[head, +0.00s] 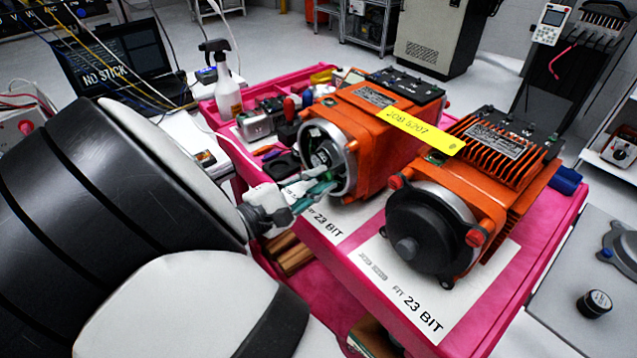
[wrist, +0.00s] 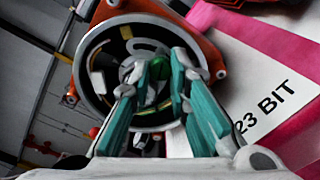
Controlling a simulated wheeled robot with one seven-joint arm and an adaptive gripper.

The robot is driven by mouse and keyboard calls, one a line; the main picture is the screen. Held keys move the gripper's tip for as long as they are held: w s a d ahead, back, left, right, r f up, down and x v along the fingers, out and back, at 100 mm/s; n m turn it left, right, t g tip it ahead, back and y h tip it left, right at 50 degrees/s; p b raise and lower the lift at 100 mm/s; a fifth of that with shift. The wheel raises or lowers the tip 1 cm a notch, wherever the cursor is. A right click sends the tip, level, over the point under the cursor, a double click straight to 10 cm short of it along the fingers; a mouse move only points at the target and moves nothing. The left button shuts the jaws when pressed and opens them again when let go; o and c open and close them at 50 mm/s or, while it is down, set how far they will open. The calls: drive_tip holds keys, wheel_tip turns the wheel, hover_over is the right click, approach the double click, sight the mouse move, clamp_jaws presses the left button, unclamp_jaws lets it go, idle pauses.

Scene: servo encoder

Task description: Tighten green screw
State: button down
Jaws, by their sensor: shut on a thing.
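The open-ended orange servo motor (head: 362,125) stands on the pink cart, its round encoder housing facing my arm. The green screw (wrist: 151,94) shows in the wrist view at the middle of that housing (wrist: 97,62), between my fingertips. My gripper (head: 326,184) reaches into the housing with its teal fingers, and it also fills the lower middle of the wrist view (wrist: 158,82). Its fingertips are closed on the green screw. The fingers hide much of the screw, so I cannot tell how deep it sits.
A second orange motor (head: 490,165) with a black round cover stands close on the right. A yellow label (head: 421,131) spans both motors. White printed sheets (head: 447,262) lie under the motors.

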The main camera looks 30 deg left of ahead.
drive_tip(key=shift+s+f+m+b, duration=0.1)
drive_tip(key=shift+f+m+b, duration=0.1)
drive_tip(key=shift+m+b, duration=1.5)
drive_tip(key=shift+m+p, duration=0.5)
drive_tip(key=shift+m, duration=0.1)
drive_tip(key=c, duration=1.5)
unclamp_jaws()
drive_tip(key=shift+r, duration=0.1)
